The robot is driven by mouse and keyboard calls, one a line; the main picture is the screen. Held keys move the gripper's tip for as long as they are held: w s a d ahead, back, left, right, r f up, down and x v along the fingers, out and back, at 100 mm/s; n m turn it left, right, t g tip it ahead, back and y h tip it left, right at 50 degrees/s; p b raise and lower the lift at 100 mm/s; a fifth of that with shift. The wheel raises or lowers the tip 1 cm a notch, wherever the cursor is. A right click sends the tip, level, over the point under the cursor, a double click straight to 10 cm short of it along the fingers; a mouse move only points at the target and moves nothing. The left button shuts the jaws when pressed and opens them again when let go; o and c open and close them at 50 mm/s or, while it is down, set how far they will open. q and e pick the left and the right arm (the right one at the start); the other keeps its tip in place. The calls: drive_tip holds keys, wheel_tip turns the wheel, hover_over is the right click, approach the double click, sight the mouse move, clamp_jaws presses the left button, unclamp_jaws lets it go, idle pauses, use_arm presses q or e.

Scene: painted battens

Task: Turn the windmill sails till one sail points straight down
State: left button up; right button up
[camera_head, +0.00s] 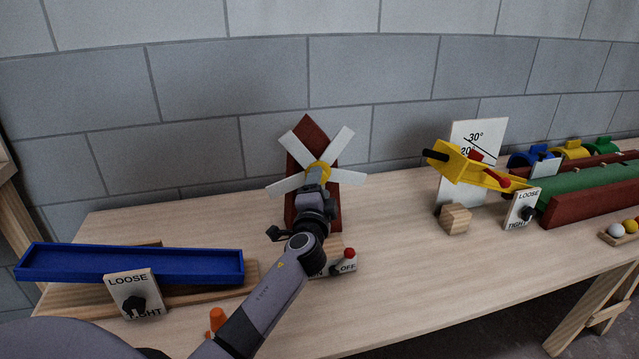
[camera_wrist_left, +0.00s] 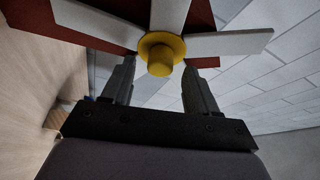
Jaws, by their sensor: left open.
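The windmill has a dark red body (camera_head: 313,131), white sails (camera_head: 338,143) and a yellow hub (camera_head: 319,170). In the head view, sails point upper left, upper right, right and slightly down, and left and slightly down. My left gripper (camera_head: 315,186) is in front of the hub and hides the area below it, so I cannot tell whether a sail points straight down. In the left wrist view, the open fingers of my left gripper (camera_wrist_left: 160,68) straddle the yellow hub (camera_wrist_left: 160,54), with white sails (camera_wrist_left: 230,42) beyond. Contact cannot be told. My right gripper is out of view.
A switch box marked OFF with a red knob (camera_head: 349,253) stands below the windmill. A blue trough (camera_head: 130,265) with a LOOSE/TIGHT dial (camera_head: 134,295) lies left. A yellow device (camera_head: 470,170) stands right. An orange cone (camera_head: 217,318) is near the front edge.

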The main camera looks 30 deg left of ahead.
use_arm(q)
drive_tip(key=v, duration=0.5)
drive_tip(key=shift+s+d, duration=0.1)
drive_tip(key=shift+s, duration=0.1)
drive_tip(key=shift+s+f, duration=0.1)
idle(0.4)
